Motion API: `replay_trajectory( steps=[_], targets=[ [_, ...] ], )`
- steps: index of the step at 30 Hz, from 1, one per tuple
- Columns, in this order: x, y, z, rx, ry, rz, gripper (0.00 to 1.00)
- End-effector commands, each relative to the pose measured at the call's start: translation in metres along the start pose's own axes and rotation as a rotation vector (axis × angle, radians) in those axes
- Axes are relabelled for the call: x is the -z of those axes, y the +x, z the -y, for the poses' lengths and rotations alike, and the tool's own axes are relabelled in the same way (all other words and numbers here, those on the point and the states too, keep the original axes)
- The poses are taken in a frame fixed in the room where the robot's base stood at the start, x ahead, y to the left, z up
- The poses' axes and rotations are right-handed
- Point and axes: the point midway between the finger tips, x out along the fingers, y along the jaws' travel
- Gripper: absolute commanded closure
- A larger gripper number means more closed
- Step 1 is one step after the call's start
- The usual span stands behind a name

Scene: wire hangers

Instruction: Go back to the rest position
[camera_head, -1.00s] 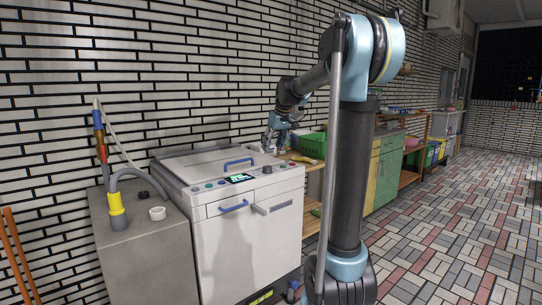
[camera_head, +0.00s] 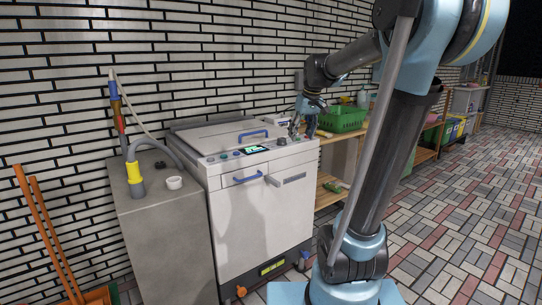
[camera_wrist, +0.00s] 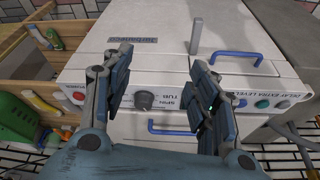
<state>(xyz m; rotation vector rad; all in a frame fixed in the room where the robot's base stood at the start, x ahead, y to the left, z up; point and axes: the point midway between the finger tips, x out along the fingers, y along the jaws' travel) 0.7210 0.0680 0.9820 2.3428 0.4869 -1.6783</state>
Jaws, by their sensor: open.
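My gripper (camera_head: 308,122) is at the right end of the white washing machine (camera_head: 265,215), by its top panel. In the wrist view my gripper (camera_wrist: 165,75) has its two fingers spread wide, with nothing held between them. Between and beyond the fingers lie the machine's white top and a dark round knob (camera_wrist: 144,100). The fingers cover part of the control panel. Whether they touch the machine cannot be told. My arm rises at the right of the head view and bends over to the left towards the machine.
A grey cabinet (camera_head: 165,240) with a yellow-and-grey hose (camera_head: 134,172) stands left of the machine. A green basket (camera_head: 342,118) sits on a wooden shelf to the right. A brick wall runs behind. Paved floor (camera_head: 440,240) is open at the right.

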Motion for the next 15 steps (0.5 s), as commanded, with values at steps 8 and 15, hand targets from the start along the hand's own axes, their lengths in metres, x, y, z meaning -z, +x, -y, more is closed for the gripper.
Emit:
replay_trajectory(
  steps=[8,15],
  targets=[
    [-0.108,0.015,0.013,-0.031,0.104,0.041,0.46],
    [-0.197,0.04,0.025,-0.059,0.192,0.075,0.46]
  ],
)
